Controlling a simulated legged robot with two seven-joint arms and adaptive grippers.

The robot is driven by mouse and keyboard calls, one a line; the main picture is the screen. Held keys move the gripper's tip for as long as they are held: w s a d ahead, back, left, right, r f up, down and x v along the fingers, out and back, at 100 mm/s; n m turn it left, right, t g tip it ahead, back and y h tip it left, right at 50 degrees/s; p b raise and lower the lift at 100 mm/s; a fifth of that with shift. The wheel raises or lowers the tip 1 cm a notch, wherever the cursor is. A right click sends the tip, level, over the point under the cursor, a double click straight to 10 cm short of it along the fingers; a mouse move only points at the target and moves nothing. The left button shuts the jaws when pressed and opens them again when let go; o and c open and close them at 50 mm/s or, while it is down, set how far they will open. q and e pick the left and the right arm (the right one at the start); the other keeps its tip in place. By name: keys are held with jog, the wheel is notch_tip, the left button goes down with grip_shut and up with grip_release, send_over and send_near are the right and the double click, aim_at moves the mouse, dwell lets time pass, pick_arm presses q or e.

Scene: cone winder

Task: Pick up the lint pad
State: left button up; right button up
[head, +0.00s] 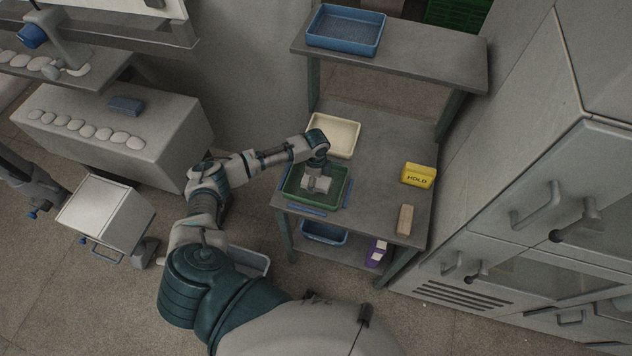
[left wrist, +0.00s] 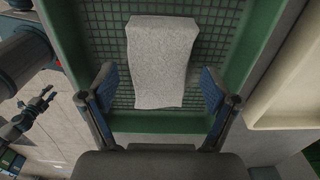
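A pale grey, slightly curved pad, which I take as the lint pad (left wrist: 163,62), lies on the ribbed floor of a green tray (left wrist: 150,122) in the left wrist view. In the head view the green tray (head: 336,201) stands on the table's left front part, and the pad inside is partly covered by my left gripper (head: 317,181). In the left wrist view my left gripper (left wrist: 158,88) is open, its blue-padded fingers spread apart near the pad's lower end. Nothing is between them but the pad's near end and tray floor. My right gripper is out of view.
A cream tray (head: 335,135) stands behind the green one. A yellow HOLD block (head: 418,175) and a tan block (head: 405,220) are on the table's right (head: 375,205). A blue tray (head: 346,29) sits on the upper shelf. Grey cabinets (head: 520,210) flank the right.

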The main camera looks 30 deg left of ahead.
pick_arm(q)
jog(key=c, duration=0.7)
jog(key=shift+c, duration=0.3)
jog(key=shift+r, duration=0.15)
